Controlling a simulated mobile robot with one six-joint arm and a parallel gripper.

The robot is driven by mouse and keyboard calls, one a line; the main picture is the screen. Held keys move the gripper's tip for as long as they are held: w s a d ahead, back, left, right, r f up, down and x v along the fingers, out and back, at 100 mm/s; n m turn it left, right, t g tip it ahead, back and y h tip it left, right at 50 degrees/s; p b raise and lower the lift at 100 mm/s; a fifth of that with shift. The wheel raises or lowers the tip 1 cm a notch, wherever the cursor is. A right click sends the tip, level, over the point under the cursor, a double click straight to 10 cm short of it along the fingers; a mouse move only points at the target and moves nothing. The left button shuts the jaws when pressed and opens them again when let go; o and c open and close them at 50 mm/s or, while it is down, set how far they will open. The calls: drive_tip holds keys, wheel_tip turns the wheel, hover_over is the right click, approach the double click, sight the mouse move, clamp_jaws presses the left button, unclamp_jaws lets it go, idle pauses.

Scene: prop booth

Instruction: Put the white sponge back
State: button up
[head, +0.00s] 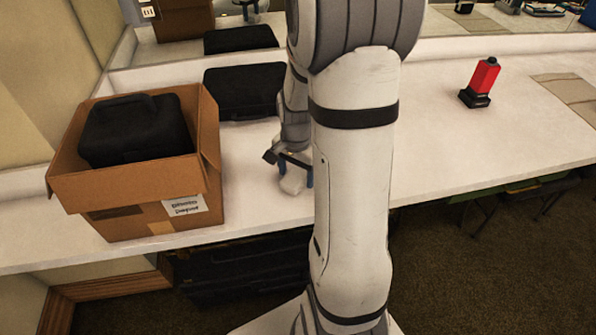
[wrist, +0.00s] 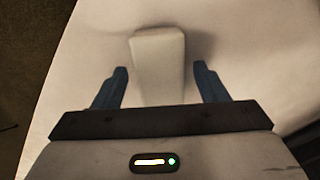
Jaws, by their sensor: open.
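The white sponge (wrist: 158,50) is a pale upright-looking block in the wrist view, lying between the two blue fingers of my gripper (wrist: 160,68). A gap shows on each side, so the fingers do not touch it. In the head view my gripper (head: 296,173) is low over the white counter, right of the cardboard box, with the pale sponge (head: 292,185) at its fingers. The arm hides part of the counter there.
An open cardboard box (head: 140,190) holding a black case (head: 135,130) stands left. Another black case (head: 245,92) lies behind my gripper. A red object with a black base (head: 482,82) stands on the right counter, near a beige mat (head: 570,92). A mirror runs along the back.

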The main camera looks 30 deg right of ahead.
sight(296, 175)
wheel_tip(296, 175, up, 12)
drive_tip(key=p, duration=0.1)
drive_tip(key=s+a+r+n+t, duration=0.2)
drive_tip(key=s+a+r+n, duration=0.1)
drive_tip(key=s+a+n, duration=0.8)
drive_tip(key=shift+s+a+r+n, duration=0.3)
drive_tip(key=shift+s+n, duration=0.15)
drive_tip(key=shift+n, duration=0.15)
